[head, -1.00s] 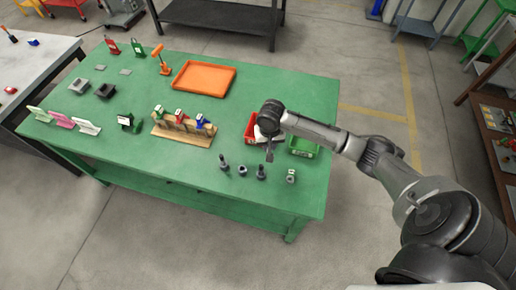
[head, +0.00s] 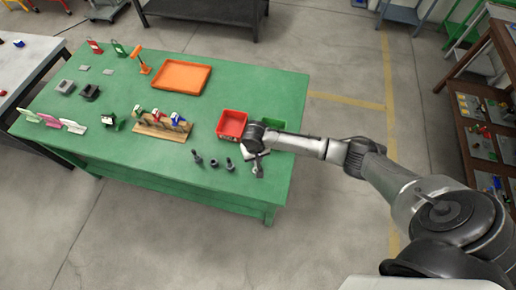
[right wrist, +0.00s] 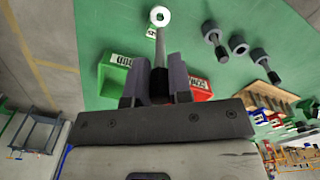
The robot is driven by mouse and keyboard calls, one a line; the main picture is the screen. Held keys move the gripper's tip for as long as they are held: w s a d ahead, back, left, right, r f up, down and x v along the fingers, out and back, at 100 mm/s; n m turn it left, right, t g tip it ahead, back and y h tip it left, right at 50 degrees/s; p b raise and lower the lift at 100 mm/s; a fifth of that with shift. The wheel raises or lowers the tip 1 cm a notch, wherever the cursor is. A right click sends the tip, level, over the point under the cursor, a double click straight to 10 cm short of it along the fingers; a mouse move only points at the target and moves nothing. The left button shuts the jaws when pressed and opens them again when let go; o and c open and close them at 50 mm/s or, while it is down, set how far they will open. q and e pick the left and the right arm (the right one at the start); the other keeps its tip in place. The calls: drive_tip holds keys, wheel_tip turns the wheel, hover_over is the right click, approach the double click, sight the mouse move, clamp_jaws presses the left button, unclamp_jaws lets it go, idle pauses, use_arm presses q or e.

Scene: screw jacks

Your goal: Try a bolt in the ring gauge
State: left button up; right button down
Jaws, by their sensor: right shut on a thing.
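My right gripper (right wrist: 156,88) is shut on a bolt (right wrist: 159,48), with the dark head between its fingers and the grey shank pointing away. In the right wrist view the shank tip lines up with the pale round ring gauge (right wrist: 160,15); I cannot tell whether it is in the hole or just in front. In the head view my right gripper (head: 257,166) is low over the table's front right part and largely hides the gauge. Two other bolts (head: 197,158) (head: 229,164) stand to its left, with a dark ring-shaped piece (head: 214,164) between them. My left gripper is not in view.
A red bin (head: 232,124) and a green bin (head: 274,124), partly behind my arm, stand just behind the gripper. A wooden rack (head: 160,131), an orange tray (head: 180,77) and small blocks lie farther left on the green table (head: 110,160).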

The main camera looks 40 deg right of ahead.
drive_tip(key=shift+d+f, duration=0.15)
drive_tip(key=shift+d, duration=0.3)
drive_tip(key=shift+n, duration=0.3)
drive_tip(key=shift+w+a+f, duration=0.15)
drive_tip(key=shift+w+a, duration=0.05)
drive_tip(key=shift+w, duration=0.15)
drive_tip(key=shift+w+a+f+b, duration=0.15)
drive_tip(key=shift+b, duration=0.25)
drive_tip(key=shift+f+b, duration=2.25)
drive_tip(key=shift+b, duration=0.55)
drive_tip(key=shift+p, duration=0.6)
